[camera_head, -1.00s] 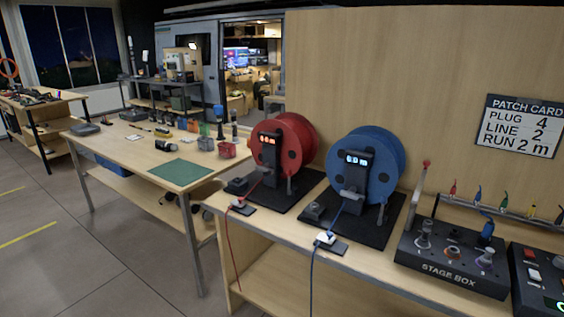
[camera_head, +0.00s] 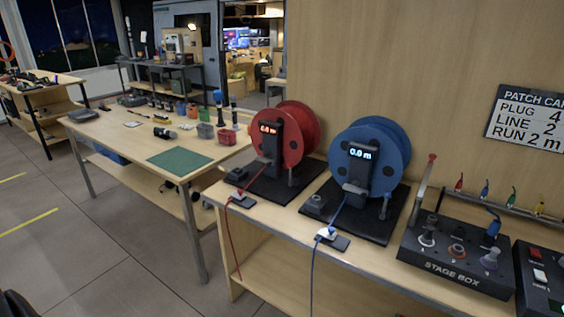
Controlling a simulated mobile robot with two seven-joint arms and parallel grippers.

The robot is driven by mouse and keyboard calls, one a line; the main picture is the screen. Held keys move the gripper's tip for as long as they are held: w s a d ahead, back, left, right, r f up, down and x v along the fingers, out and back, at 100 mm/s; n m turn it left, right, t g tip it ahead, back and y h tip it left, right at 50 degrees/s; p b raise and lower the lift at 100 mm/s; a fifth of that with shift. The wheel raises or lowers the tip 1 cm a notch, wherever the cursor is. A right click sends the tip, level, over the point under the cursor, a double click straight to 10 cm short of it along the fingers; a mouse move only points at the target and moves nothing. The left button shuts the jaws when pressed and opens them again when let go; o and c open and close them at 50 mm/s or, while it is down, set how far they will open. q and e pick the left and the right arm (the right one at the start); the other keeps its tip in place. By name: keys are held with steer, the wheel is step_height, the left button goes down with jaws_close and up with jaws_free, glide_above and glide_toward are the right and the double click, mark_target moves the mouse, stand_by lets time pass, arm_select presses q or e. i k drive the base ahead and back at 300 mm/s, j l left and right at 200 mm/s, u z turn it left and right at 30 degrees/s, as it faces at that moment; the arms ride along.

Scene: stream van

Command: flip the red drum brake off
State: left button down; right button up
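The red drum (camera_head: 296,140) stands on a black base plate on the wooden bench, left of the blue drum. Its dark upright post carries a lit red display (camera_head: 268,129). A small grey lever (camera_head: 291,174) stands at the right front of the red drum; it looks like the brake, but its setting is too small to tell. A red cable (camera_head: 229,235) runs from the drum over the bench's front edge.
The blue drum (camera_head: 369,160) stands close on the right, with a blue cable hanging down. A stage box (camera_head: 455,255) with a tall red-tipped lever is further right. A workbench with a green mat (camera_head: 178,159) is at left. The floor in front is clear.

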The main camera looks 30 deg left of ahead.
mark_target(290, 164)
steer(key=i+j, duration=0.35)
steer(key=i+j+u, duration=0.1)
steer(key=i+j, duration=0.25)
steer(key=i, duration=0.2)
steer(key=i+j, duration=0.35)
steer(key=i, duration=0.15)
